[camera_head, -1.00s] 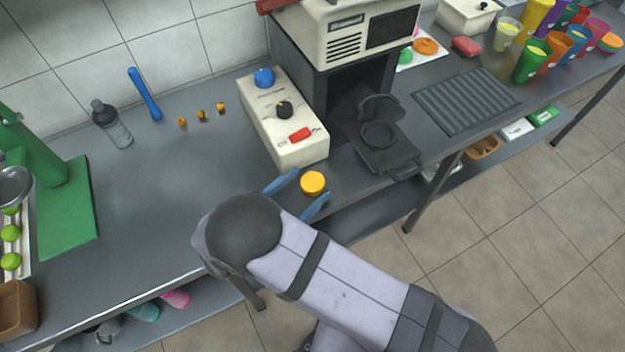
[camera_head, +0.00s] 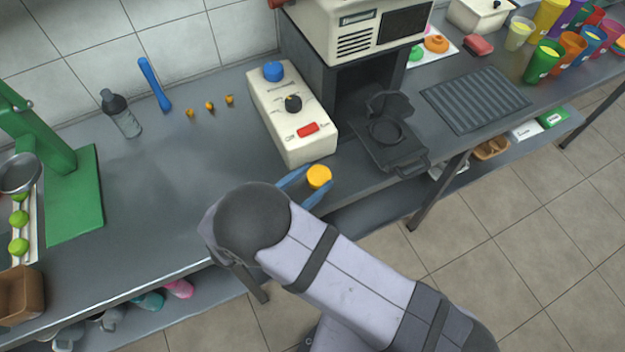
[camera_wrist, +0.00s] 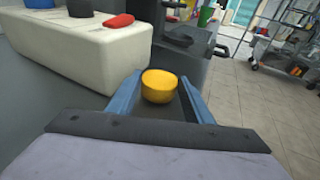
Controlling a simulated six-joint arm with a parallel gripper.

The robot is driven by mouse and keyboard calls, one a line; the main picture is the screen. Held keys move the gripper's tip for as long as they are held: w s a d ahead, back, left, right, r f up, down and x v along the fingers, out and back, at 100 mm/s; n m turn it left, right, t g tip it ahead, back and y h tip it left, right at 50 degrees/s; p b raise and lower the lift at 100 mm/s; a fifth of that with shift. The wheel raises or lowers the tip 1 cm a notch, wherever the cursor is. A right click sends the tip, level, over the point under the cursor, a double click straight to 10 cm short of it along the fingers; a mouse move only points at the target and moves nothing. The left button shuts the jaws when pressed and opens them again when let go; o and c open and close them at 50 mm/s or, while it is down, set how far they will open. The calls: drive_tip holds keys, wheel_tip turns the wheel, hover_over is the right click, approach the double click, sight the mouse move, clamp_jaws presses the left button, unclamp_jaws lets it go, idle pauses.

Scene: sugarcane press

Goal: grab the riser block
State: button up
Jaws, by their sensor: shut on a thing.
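The riser block appears as a short, round yellow-orange piece (camera_head: 319,176) near the front edge of the grey counter, just in front of the white control box. It also shows in the wrist view (camera_wrist: 159,86), upright between the blue fingers. My gripper (camera_head: 317,179) is low at the counter, with one blue finger on each side of the block, shut on it. The fingers partly hide its sides and base, so I cannot tell whether it rests on the counter.
The white control box (camera_head: 290,115) with knobs and a red switch stands close behind. A dark press with a hinged plate (camera_head: 388,145) is to the right. The counter left of my gripper is clear, up to a green stand (camera_head: 75,200). The counter's front edge is near.

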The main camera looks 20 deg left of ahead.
sight(311, 182)
drive_tip(key=shift+r+b, duration=0.5)
drive_tip(key=shift+r, duration=4.2)
